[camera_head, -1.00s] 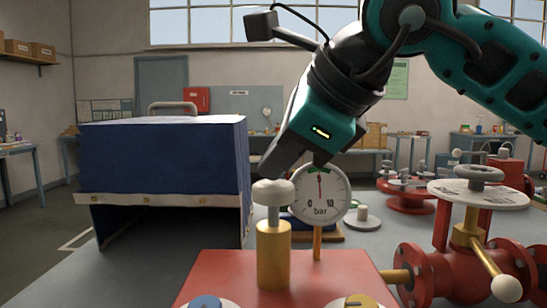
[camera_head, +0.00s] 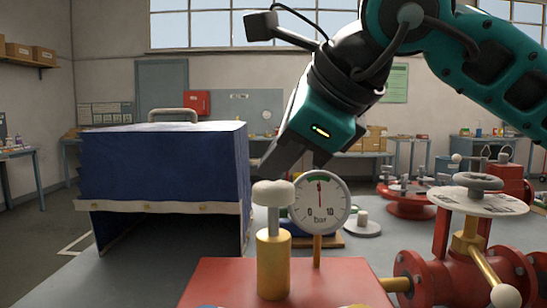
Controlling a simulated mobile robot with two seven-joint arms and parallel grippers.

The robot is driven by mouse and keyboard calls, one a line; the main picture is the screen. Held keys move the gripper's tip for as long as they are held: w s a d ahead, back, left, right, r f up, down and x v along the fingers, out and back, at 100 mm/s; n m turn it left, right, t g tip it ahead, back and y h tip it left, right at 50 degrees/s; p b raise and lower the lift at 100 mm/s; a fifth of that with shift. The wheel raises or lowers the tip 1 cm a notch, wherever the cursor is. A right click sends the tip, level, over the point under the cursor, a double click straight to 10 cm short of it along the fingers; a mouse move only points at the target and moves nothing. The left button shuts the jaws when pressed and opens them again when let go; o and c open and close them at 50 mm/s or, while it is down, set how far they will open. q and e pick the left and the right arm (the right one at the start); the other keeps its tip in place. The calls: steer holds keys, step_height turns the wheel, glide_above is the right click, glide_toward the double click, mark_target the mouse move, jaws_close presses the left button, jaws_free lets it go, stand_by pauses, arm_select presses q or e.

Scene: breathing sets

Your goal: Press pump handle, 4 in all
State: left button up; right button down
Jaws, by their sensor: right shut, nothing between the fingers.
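The pump handle (camera_head: 273,194) is a pale round knob on a grey rod. It stands up out of a brass cylinder (camera_head: 273,265) on a red base (camera_head: 335,280). A round pressure gauge (camera_head: 319,205) marked bar stands just behind it, its red needle pointing about straight up. My right gripper (camera_head: 272,170) is shut and empty, its fingertips just above and behind the knob in the picture. I cannot tell whether it touches the knob. My left gripper is not in view.
A dark blue box with an open front (camera_head: 165,165) stands at the left on the grey table (camera_head: 190,275). A red valve with a round handwheel (camera_head: 478,185) and pipe stands at the right. More red fittings (camera_head: 408,200) lie behind it.

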mark_target(278, 186)
steer(key=shift+r+p, duration=1.1)
steer(key=shift+r, duration=0.65)
step_height(278, 186, up, 5)
steer(key=p, duration=0.3)
steer(key=shift+p, duration=0.3)
